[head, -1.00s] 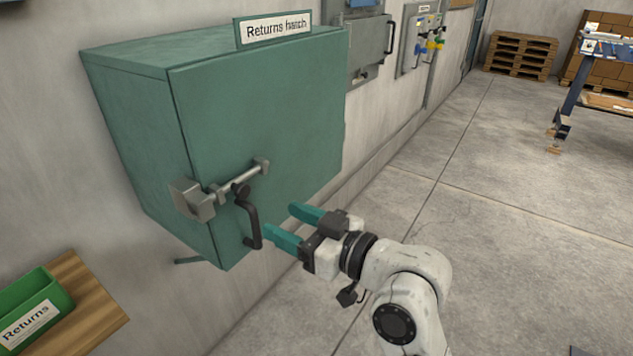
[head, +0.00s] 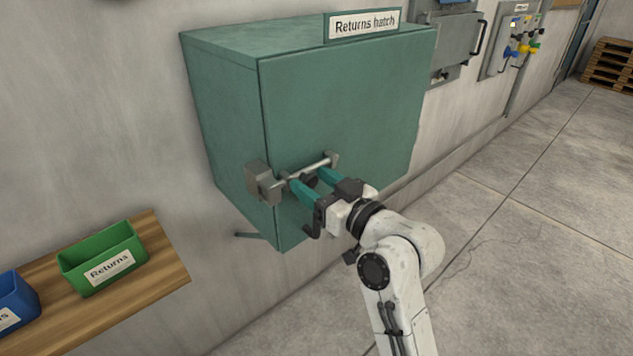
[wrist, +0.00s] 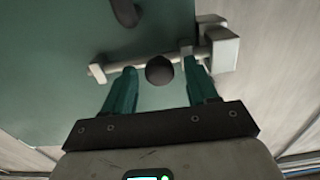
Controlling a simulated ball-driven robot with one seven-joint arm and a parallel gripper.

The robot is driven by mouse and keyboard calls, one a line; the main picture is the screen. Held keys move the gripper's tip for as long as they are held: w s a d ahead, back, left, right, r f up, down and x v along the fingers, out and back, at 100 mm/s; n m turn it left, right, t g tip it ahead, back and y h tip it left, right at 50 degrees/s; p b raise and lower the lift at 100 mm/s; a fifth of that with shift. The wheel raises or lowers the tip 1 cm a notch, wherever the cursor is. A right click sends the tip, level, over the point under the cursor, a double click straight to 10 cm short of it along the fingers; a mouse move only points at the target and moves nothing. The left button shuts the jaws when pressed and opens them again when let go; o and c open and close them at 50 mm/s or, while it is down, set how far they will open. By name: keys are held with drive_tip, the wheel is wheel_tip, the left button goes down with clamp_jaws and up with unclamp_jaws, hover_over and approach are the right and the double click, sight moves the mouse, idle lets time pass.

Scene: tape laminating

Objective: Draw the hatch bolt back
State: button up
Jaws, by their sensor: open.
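The teal returns hatch (head: 345,95) is a closed box on the wall. Its grey bolt rod (head: 316,168) lies across the lower part of the door, with its left end at the square metal block (head: 261,181) on the left edge. In the wrist view the rod (wrist: 140,67) runs across the picture, with the block (wrist: 222,50) at the right. A round dark knob (wrist: 159,70) sits on the bolt. My gripper (wrist: 160,78) is open with teal fingers on either side of the knob, apart from it. In the head view the fingers (head: 308,179) partly hide the bolt.
A wooden shelf (head: 165,265) with a green bin (head: 102,258) and a blue bin (head: 15,305) is at lower left. The floor at right is clear.

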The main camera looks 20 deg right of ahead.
drive_tip(key=shift+c, duration=0.5)
clamp_jaws()
